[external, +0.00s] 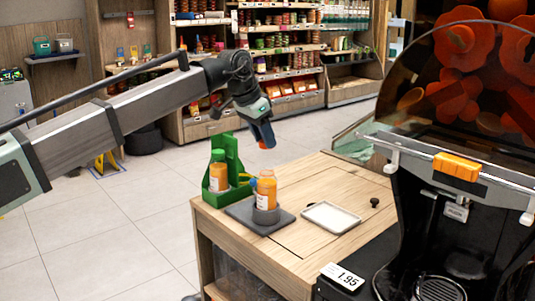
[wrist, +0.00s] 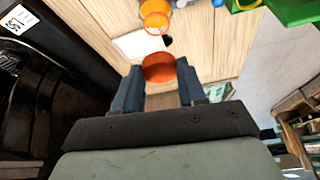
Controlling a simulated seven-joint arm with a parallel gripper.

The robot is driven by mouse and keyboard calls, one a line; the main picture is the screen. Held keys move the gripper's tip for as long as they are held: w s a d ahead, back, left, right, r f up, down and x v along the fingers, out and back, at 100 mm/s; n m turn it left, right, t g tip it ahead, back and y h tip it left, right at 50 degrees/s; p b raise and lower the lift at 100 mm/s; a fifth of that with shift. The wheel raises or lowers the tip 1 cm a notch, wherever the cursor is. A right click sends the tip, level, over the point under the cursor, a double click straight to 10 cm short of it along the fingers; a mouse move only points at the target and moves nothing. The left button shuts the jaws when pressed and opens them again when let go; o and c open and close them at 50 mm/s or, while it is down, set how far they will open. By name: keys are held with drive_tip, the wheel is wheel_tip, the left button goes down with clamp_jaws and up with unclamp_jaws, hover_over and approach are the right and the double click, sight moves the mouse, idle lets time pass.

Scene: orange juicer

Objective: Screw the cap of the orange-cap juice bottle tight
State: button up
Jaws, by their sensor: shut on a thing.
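My gripper (external: 262,134) is shut on an orange cap (wrist: 158,68), which sits between its two fingers in the wrist view. The cap's lower edge also shows under the fingertips in the external view (external: 268,144). An orange juice bottle (external: 265,190) with a white label stands upright in a grey round holder on a dark plate (external: 245,216). No cap shows on it, and its mouth shows in the wrist view (wrist: 155,16). My gripper is above the bottle and apart from it.
A green stand (external: 233,160) holds another juice bottle (external: 218,178) with a green cap, left of the open bottle. A white tray (external: 330,217) and a small black knob (external: 374,202) lie on the wooden table (external: 290,255). The juicer (external: 455,180) stands at right.

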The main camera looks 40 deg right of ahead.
sight(268, 168)
drive_tip(key=shift+f, duration=0.15)
drive_tip(key=shift+f, duration=2.5)
drive_tip(key=shift+f, duration=0.75)
idle(1.9)
drive_tip(key=o, duration=0.4)
drive_tip(key=c, duration=0.6)
drive_tip(key=shift+o, duration=0.2)
drive_tip(key=m, duration=0.2)
drive_tip(key=m+g, duration=0.1)
drive_tip(key=m, duration=0.1)
drive_tip(key=shift+g+y, duration=0.3)
drive_tip(key=shift+m, duration=0.6)
drive_tip(key=shift+s, duration=0.1)
